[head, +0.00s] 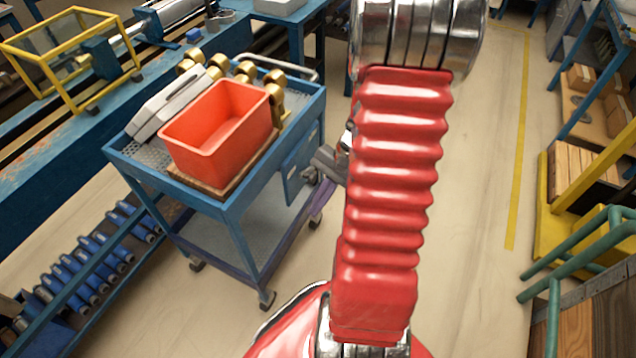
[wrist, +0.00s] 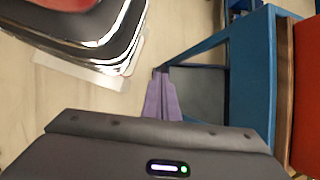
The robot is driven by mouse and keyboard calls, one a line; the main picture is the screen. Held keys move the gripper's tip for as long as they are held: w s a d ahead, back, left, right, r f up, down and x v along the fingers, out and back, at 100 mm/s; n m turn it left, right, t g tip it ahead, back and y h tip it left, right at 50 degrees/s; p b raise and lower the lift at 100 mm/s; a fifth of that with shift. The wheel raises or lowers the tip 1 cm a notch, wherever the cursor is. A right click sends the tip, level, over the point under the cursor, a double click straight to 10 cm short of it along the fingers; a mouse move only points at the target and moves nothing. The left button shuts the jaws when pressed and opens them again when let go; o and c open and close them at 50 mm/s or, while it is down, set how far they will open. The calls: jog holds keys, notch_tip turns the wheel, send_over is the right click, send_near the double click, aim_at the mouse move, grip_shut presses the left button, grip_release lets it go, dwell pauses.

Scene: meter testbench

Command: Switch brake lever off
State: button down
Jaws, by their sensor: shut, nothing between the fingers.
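I cannot make out the brake lever in either view. The blue trolley (head: 228,208) stands left of my red arm in the head view, on small casters (head: 266,299). Any lever at the casters is too small to tell. In the wrist view, the trolley's blue frame (wrist: 253,75) is on the right. My gripper (wrist: 160,74) is shut and empty, its narrow fingers pointing at the floor just left of the trolley frame. In the head view it is largely hidden behind my arm, beside the trolley's right side.
An orange bin (head: 222,130), a grey case (head: 170,105) and several brass fittings (head: 246,70) sit on the trolley's top. A long blue bench (head: 50,165) runs along the left. Green railing (head: 590,245) stands at the right. The floor (head: 478,190) right of my arm is clear.

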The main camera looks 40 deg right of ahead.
jog(key=w+d+f+m+t+y, duration=0.1)
jog(key=d+f+m+t, duration=0.4)
jog(key=f, duration=0.3)
jog(key=d+f+m+t, duration=0.2)
jog(key=d+f+m, duration=0.3)
jog(key=f+m, duration=0.25)
jog(key=w+d+f+m+t+h, duration=0.2)
jog(key=w+d+m+t, duration=0.1)
jog(key=d+m, duration=0.2)
jog(key=d, duration=0.2)
jog(key=shift+w+d+f+t, duration=0.15)
jog(key=shift+w+d+t, duration=0.15)
jog(key=shift+w+t, duration=0.1)
jog(key=x, duration=1)
jog(key=shift+w+d+r, duration=0.1)
jog(key=shift+w+r, duration=0.05)
jog(key=shift+r, duration=0.8)
jog(key=shift+w+r, duration=0.15)
jog(key=shift+r, duration=0.8)
jog(key=shift+w, duration=0.1)
jog(key=shift+r, duration=0.15)
